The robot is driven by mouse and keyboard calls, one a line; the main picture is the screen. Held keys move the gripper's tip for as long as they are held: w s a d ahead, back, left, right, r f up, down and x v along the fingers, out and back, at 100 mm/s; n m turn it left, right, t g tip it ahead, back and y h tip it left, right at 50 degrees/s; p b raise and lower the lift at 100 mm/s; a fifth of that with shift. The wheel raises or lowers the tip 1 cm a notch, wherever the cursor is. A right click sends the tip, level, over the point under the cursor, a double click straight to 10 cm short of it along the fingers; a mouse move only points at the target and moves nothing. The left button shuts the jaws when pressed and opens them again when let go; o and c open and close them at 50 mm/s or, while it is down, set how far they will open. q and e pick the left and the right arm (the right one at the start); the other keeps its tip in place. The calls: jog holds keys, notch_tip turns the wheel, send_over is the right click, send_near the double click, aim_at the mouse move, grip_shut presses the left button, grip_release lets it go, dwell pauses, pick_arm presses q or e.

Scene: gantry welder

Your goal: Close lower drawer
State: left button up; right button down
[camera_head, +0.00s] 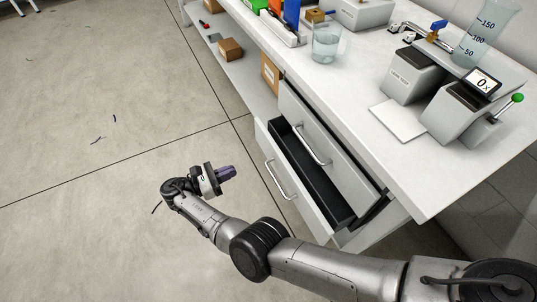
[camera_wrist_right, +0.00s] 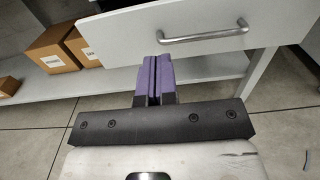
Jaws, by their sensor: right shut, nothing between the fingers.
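The lower drawer (camera_head: 312,178) of the white bench is pulled out in the head view, and its dark, empty-looking inside shows. Its front has a curved metal handle (camera_head: 279,180). The right gripper (camera_head: 230,172) has purple fingers and is to the left of the drawer front, apart from it in the head view. In the right wrist view the fingers (camera_wrist_right: 155,80) are shut together and empty. A white drawer front (camera_wrist_right: 200,22) with a bar handle (camera_wrist_right: 203,38) is ahead of them. My left gripper is not in view.
The upper drawer front (camera_head: 325,138) is above the open drawer. The bench top (camera_head: 350,90) holds a beaker (camera_head: 326,42), grey devices and a measuring cylinder. Cardboard boxes (camera_wrist_right: 50,50) stand on a low shelf beside the drawers. The floor (camera_head: 90,150) at left is mostly clear.

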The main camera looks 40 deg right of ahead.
jog(key=p, duration=0.1)
send_near(276, 153)
jog(key=d, duration=0.5)
jog(key=shift+s+d+f+b, duration=0.2)
jog(key=shift+s+f+b, duration=0.2)
jog(key=shift+s+d+r+b, duration=0.15)
jog(key=shift+d+b, duration=0.15)
jog(key=shift+d, duration=0.55)
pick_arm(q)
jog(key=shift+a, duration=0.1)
pick_arm(e)
jog(key=shift+d, duration=0.15)
